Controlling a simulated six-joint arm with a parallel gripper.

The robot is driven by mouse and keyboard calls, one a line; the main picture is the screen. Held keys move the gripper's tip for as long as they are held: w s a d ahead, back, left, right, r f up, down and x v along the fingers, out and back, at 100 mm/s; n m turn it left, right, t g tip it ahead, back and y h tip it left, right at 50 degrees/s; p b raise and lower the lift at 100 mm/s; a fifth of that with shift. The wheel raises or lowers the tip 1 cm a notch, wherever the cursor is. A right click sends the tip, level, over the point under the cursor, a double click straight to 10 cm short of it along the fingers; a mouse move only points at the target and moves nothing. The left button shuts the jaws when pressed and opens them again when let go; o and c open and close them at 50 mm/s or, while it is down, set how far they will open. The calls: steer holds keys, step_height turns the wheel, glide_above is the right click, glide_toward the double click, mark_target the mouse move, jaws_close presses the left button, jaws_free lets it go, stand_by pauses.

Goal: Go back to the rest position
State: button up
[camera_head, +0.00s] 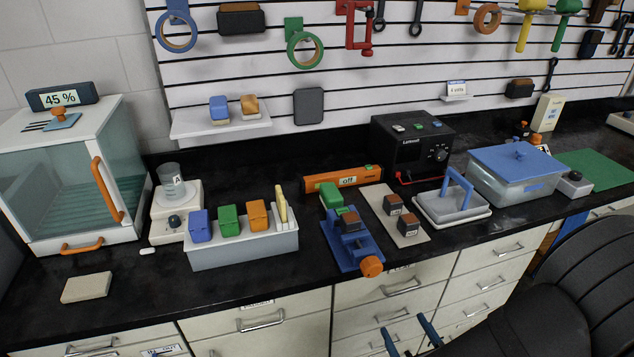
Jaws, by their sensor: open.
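My gripper (404,324) shows at the bottom edge of the head view, right of centre. Its two blue fingers are apart with nothing between them. It hangs in front of the drawer fronts, apart from the bench and everything on it. The rest of the gripper is cut off by the lower edge of the picture.
The black bench (130,316) carries a glass cabinet (70,170), a grey rack (245,247) of coloured blocks, a blue vise (352,245), a white tray (452,215) and a blue-lidded tub (515,175). Drawers (262,322) lie below.

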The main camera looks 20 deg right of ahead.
mark_target(374, 272)
steer(key=shift+w, duration=0.1)
steer(key=shift+w, duration=7.55)
steer(key=shift+s, duration=0.15)
steer(key=shift+w, duration=1.2)
steer(key=shift+w+n, duration=0.1)
steer(key=shift+n, duration=0.6)
steer(key=s, duration=1)
steer(key=shift+s, duration=0.2)
